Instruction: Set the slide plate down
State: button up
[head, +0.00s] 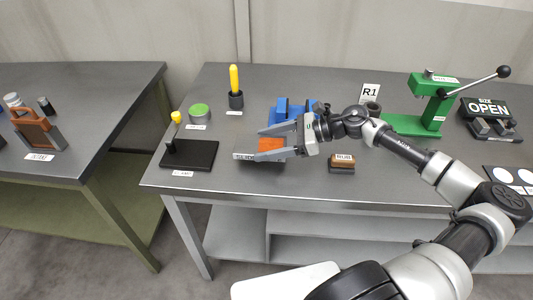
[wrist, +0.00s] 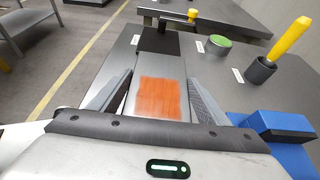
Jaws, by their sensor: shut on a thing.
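The slide plate is a flat grey plate with an orange patch (head: 270,144). In the wrist view the grey plate (wrist: 157,65) lies between both fingers, its orange patch facing the camera. My gripper (head: 261,144) is shut on it, with one finger along each side; it also shows in the wrist view (wrist: 160,78). In the head view the fingers and wrist hide much of the plate. I cannot tell whether the plate touches the table.
A black base (head: 190,154) with a yellow-topped post stands left of my gripper. A green-topped tin (head: 200,111), a yellow-handled tool (head: 235,80) and a blue fixture (head: 288,110) stand behind. A brush (head: 342,163) and a green press (head: 425,105) are to the right.

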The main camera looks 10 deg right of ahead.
jog(key=shift+f, duration=1.7)
jog(key=shift+f, duration=0.15)
jog(key=o, duration=1.3)
jog(key=shift+r, duration=0.2)
jog(key=v, duration=1.2)
